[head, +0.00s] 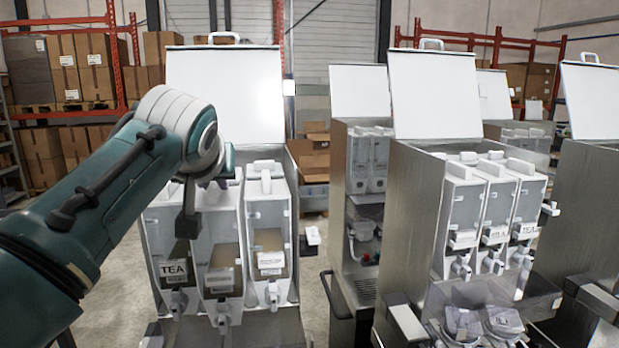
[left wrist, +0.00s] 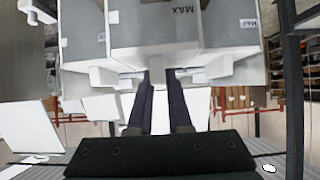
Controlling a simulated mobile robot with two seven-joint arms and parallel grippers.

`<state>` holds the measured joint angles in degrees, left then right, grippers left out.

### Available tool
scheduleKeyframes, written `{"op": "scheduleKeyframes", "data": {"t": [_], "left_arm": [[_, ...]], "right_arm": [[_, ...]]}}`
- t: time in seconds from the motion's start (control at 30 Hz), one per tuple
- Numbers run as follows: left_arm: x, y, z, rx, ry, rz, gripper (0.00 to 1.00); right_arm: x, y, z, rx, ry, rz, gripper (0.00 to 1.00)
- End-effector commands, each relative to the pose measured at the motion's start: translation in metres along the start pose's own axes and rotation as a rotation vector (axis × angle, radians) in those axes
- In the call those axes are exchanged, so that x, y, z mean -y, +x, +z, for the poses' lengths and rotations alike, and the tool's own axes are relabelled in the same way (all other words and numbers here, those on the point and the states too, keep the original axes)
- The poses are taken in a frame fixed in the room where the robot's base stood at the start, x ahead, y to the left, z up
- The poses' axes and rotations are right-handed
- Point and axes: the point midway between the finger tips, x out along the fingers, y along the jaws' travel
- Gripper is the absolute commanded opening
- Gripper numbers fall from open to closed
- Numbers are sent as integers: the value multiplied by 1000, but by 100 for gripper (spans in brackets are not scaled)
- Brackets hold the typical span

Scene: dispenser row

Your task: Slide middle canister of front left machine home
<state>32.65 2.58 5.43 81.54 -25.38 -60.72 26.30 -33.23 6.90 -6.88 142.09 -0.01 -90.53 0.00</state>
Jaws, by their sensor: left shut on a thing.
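The front left machine (head: 287,328) stands at the left of the head view with three tall, clear-fronted canisters. The middle canister (head: 222,258) sits forward of its neighbours, its lower end reaching further down. In the left wrist view, which is upside down, the middle canister (left wrist: 152,28) shows a MAX mark. My left gripper (left wrist: 162,95) is shut at that canister's white handle part, with its two dark fingers on either side. The grip itself is partly hidden in the head view. My right gripper is not in view.
The left canister (head: 170,235) marked TEA and the right canister (head: 268,240) stand close on either side. The raised white lid (head: 225,90) is behind my arm. Other machines (head: 420,210) stand to the right, with a floor gap between.

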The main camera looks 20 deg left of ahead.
Motion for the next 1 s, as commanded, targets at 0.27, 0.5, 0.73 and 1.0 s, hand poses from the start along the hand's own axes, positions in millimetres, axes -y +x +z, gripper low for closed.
{"op": "scheduleKeyframes", "data": {"t": [0.27,0.5,0.73,1.0], "left_arm": [[0,3,4,-5,-1,1,0],[0,3,4,-2,0,0,39],[0,3,5,0,0,0,52],[0,-1,8,4,0,0,52]], "right_arm": [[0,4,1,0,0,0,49],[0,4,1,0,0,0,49],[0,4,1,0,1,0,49],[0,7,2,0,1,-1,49]]}}
